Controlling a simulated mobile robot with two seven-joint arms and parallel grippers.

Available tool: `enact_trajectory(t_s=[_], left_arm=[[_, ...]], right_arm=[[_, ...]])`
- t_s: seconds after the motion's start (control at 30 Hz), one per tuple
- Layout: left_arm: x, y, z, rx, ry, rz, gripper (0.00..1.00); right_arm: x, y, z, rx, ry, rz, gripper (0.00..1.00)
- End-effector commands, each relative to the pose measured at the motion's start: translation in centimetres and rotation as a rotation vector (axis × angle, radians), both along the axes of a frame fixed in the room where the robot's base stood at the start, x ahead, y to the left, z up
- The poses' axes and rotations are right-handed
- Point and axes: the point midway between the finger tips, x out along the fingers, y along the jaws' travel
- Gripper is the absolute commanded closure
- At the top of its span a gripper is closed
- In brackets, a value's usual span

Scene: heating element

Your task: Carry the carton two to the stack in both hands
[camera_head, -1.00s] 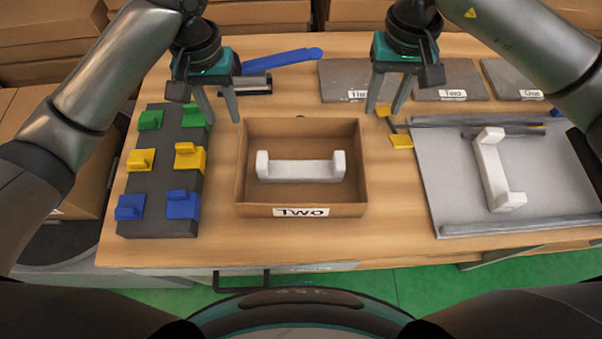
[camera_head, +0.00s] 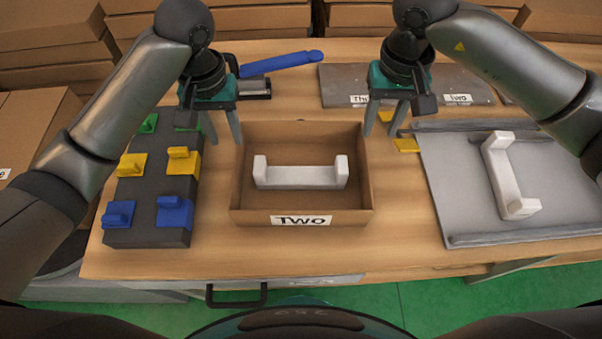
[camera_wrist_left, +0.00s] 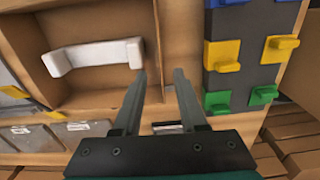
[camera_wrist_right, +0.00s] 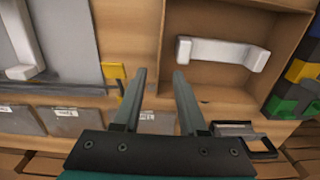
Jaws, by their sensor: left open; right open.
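The carton two (camera_head: 302,218) is an open brown box with a "TWO" label on its front, standing on the table. A white bracket-shaped part (camera_head: 300,177) lies inside it. My left gripper (camera_head: 226,140) is open and empty at the carton's left wall. In the left wrist view its fingers (camera_wrist_left: 160,75) appear on either side of the line of that wall (camera_wrist_left: 152,40). My right gripper (camera_head: 382,134) is open and empty at the right wall. In the right wrist view its fingers (camera_wrist_right: 160,74) likewise flank that wall (camera_wrist_right: 164,30). I cannot tell whether the fingertips reach below the rims.
A dark rack with green, yellow and blue pieces (camera_head: 150,205) stands left of the carton. A grey tray (camera_head: 465,215) with another white part (camera_head: 505,180) lies at right. Grey labelled plates (camera_head: 340,80) and a blue-handled tool (camera_head: 280,63) lie behind. Stacked cartons (camera_head: 265,18) stand beyond.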

Motion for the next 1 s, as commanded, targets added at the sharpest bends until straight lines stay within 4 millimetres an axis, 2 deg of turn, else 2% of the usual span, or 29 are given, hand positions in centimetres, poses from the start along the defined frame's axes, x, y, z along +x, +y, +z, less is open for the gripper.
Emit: enact_trajectory(t_s=[0.03, 0.27, 0.5, 0.7, 0.83, 1.0], left_arm=[[-0.2, -0.1, -0.8, -0.003, 0.007, 0.0, 0.59], [-0.2, -0.1, -3.5, -0.003, 0.008, 0.002, 0.59], [-0.2, 0.1, -8.4, 0.003, 0.006, 0.002, 0.59], [-0.1, 0.0, -11.5, 0.002, 0.004, 0.001, 0.59], [-0.1, 0.0, -12.8, 0.002, 0.002, 0.001, 0.59], [-0.1, 0.0, -13.4, 0.001, 0.001, 0.0, 0.59]], right_arm=[[-0.1, 0.0, -0.8, 0.0, 0.005, 0.001, 0.59], [-0.1, 0.0, -3.4, 0.0, 0.004, 0.0, 0.59], [-0.2, 0.0, -8.4, 0.0, 0.006, 0.0, 0.59], [-0.1, 0.0, -11.5, 0.0, 0.004, 0.0, 0.59], [-0.1, 0.1, -12.7, 0.001, 0.003, 0.001, 0.59], [0.0, 0.0, -13.3, 0.0, 0.0, 0.001, 0.59]])
